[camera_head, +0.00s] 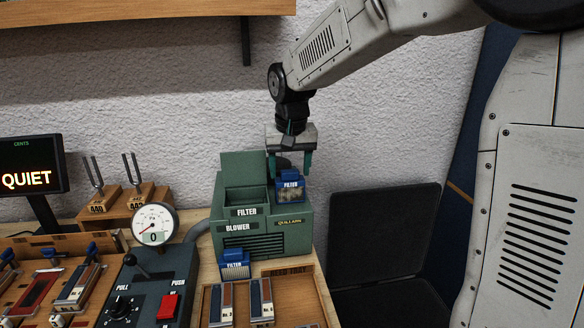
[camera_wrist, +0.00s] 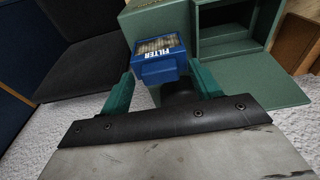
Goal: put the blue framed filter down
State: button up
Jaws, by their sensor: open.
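A blue framed filter (camera_head: 290,188) with a pale pleated middle stands on the top right of the green blower box (camera_head: 265,236). It also shows in the wrist view (camera_wrist: 158,60), with its FILTER label toward the camera. My gripper (camera_head: 290,165) is open just above and behind this filter. In the wrist view its green fingers (camera_wrist: 161,80) are spread to either side of the filter's near end, with gaps showing. A second blue filter (camera_head: 235,265) stands at the front of the blower. The blower's filter slot (camera_head: 246,198) is open and looks empty, its lid (camera_head: 244,165) raised.
A pressure gauge (camera_head: 155,224) and a control panel (camera_head: 150,285) stand left of the blower. Tuning forks (camera_head: 133,180) stand behind them. A wooden tray (camera_head: 213,300) is in front. A dark open case (camera_head: 386,245) is at the right. A shelf (camera_head: 150,8) hangs above.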

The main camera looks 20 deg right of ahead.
notch_tip(320, 180, up, 11)
jog(key=s, duration=0.2)
jog(key=s+d+f, duration=0.1)
jog(key=s+f, duration=0.2)
jog(key=s, duration=0.7)
jog(key=s+d+f+n, duration=0.1)
jog(key=s+f, duration=0.2)
jog(key=s, duration=0.7)
jog(key=s+d+f+n, duration=0.1)
jog(key=s+f, duration=0.3)
jog(key=s, duration=0.7)
jog(key=shift+d+g, duration=0.3)
